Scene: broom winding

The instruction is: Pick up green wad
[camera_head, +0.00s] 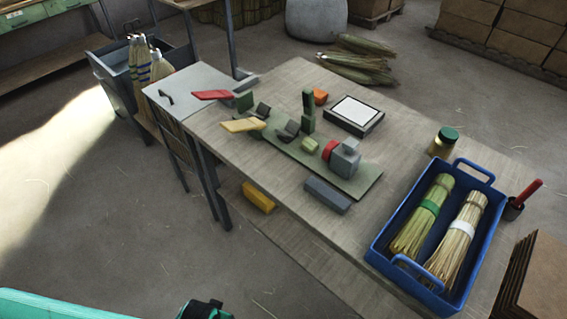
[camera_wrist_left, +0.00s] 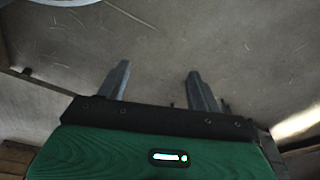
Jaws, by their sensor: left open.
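A small, rounded, light green lump (camera_head: 310,145) sits on the green mat (camera_head: 362,186) on the table, beside a red disc and a grey block. It looks like the green wad, though it is small in the picture. A taller dark green upright piece (camera_head: 308,112) stands just behind it. My left gripper (camera_wrist_left: 158,74) shows in the left wrist view with its two fingers apart and nothing between them, over bare floor. It is away from the lump, which is not seen in that view. My right gripper is not in view.
A blue tray (camera_head: 378,250) with two straw bundles stands at the table's right end, beside a green-lidded jar (camera_head: 444,142). A grey-blue block (camera_head: 328,195) lies at the front edge. A black-framed white panel (camera_head: 355,112) and an orange block (camera_head: 320,96) lie behind.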

